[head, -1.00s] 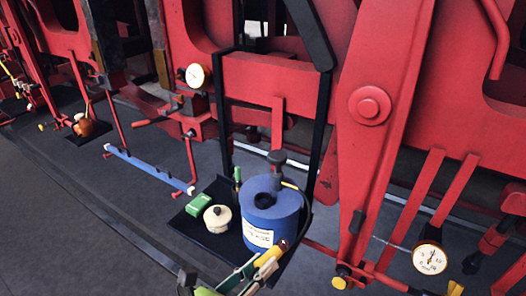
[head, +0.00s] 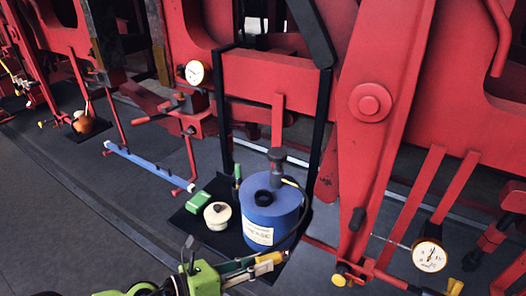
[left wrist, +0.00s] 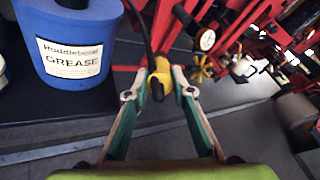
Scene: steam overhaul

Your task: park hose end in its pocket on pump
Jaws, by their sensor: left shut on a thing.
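The blue grease pump drum (head: 271,214) stands on a dark tray (head: 188,226), with its black pump head (head: 277,165) upright on the lid. A dark hose runs from the head down the drum's right side. My left gripper (head: 264,263) is low in front of the drum, shut on the yellow hose end (head: 275,257). In the left wrist view the hose end (left wrist: 160,77) sits between the fingertips (left wrist: 158,88), with the hose rising from it and the drum (left wrist: 70,45) to the left, apart. I cannot make out the pocket. My right gripper is not in view.
A cream pot (head: 217,216), a green box (head: 199,196) and a green upright item (head: 237,176) stand left of the drum. Black posts (head: 322,130) and red framework (head: 370,190) rise behind and right. The floor at lower left is clear.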

